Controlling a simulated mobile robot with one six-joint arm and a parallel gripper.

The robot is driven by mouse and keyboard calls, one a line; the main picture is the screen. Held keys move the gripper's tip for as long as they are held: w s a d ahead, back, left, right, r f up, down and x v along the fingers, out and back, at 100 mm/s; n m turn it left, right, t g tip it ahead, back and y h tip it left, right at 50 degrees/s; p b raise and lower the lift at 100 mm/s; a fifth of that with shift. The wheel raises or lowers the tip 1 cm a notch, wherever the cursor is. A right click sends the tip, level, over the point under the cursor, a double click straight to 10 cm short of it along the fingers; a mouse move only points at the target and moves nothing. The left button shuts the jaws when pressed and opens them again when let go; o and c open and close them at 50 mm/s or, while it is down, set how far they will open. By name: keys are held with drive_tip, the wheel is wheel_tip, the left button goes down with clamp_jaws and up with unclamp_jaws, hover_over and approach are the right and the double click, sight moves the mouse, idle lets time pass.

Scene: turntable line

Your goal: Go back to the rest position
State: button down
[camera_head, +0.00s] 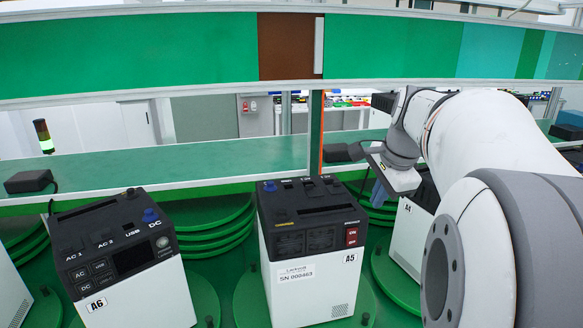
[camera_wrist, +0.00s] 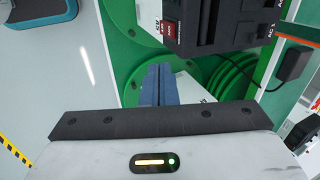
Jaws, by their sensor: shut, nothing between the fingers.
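My gripper shows in the wrist view (camera_wrist: 158,82) as two blue-grey fingers held together with nothing between them. In the head view my arm reaches in from the right, and the fingers (camera_head: 379,192) are partly hidden, in front of box A4. The white and black box A4 (camera_head: 412,238) is partly covered by my arm. Box A5 (camera_head: 310,250) stands in the middle on a green turntable. Box A6 (camera_head: 125,262) stands to the left.
A green shelf (camera_head: 180,168) runs behind the boxes, with a black adapter (camera_head: 30,181) and a signal light (camera_head: 43,136) on it. A long green panel (camera_head: 130,50) crosses above. In the wrist view, grey floor (camera_wrist: 60,80) is open at left.

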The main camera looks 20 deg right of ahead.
drive_tip(key=s+a+f+n, duration=1.4)
drive_tip(key=s+a+n, duration=0.1)
drive_tip(key=a+n, duration=0.2)
drive_tip(key=shift+s+a+n+g+b, duration=0.25)
drive_tip(key=shift+s+n+g+b, duration=0.05)
drive_tip(key=shift+s+n+b, duration=0.15)
drive_tip(key=shift+w, duration=0.1)
